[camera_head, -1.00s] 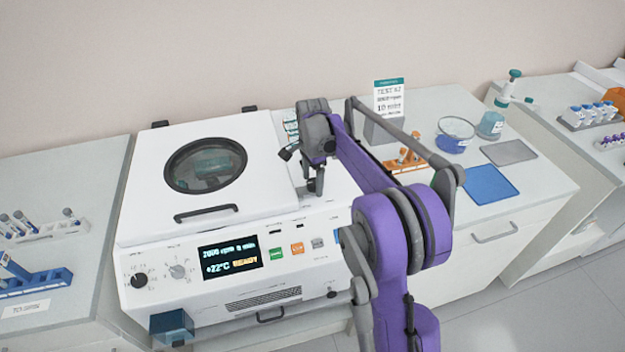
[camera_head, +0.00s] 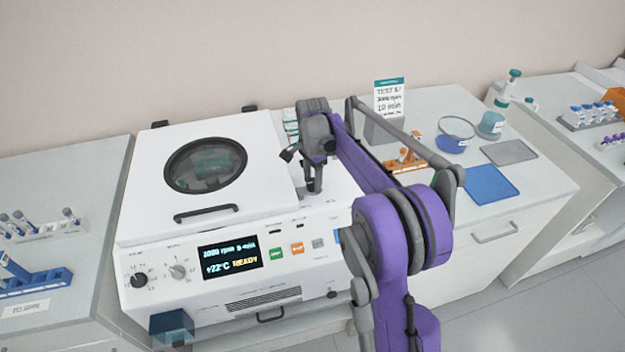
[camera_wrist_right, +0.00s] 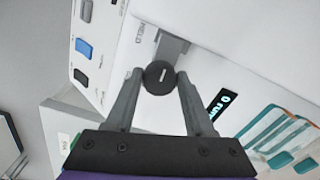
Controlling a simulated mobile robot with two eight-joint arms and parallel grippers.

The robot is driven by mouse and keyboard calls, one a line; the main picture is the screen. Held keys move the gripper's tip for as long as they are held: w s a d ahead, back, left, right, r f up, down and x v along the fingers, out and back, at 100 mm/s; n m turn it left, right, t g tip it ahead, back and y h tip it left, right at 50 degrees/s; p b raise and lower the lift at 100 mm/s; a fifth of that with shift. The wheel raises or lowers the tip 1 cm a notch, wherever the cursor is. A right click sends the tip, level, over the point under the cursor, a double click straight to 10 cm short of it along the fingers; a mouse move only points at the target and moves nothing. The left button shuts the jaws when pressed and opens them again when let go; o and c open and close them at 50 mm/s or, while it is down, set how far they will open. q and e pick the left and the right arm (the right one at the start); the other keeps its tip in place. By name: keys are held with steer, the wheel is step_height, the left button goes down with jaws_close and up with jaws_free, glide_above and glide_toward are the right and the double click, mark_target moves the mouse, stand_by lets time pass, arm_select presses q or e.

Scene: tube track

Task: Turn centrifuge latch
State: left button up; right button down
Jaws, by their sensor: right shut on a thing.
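The white centrifuge (camera_head: 150,222) stands on the bench with its lid down; the lid has a round dark window and a front handle. The latch (camera_wrist_right: 160,77) shows in the right wrist view as a round dark knob with a short white mark, beside a grey bracket on the white housing. My right gripper (camera_wrist_right: 160,80) is shut on this knob, one finger on each side. In the head view my right gripper (camera_head: 314,187) points down at the right of the lid, and the latch is hidden there. My left gripper is in neither view.
The centrifuge display (camera_head: 230,257) reads READY, with knobs to its left and coloured buttons to its right. A sign (camera_head: 389,98), an orange rack (camera_head: 405,162), a blue mat (camera_head: 489,184) and a grey mat (camera_head: 508,152) lie to the right. A blue tube rack (camera_head: 38,281) sits at left.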

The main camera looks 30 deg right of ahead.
steer(key=n, duration=0.3)
steer(key=shift+n, duration=0.4)
steer(key=n+b, duration=0.1)
steer(key=n, duration=0.3)
steer(key=shift+s+n, duration=0.1)
steer(key=shift+n, duration=0.2)
steer(key=n, duration=0.4)
steer(key=shift+d+n, duration=0.1)
steer(key=shift+n, duration=0.2)
steer(key=shift+d+n, duration=0.1)
steer(key=shift+n, duration=1.8)
steer(key=shift+c, duration=1.3)
jaws_free()
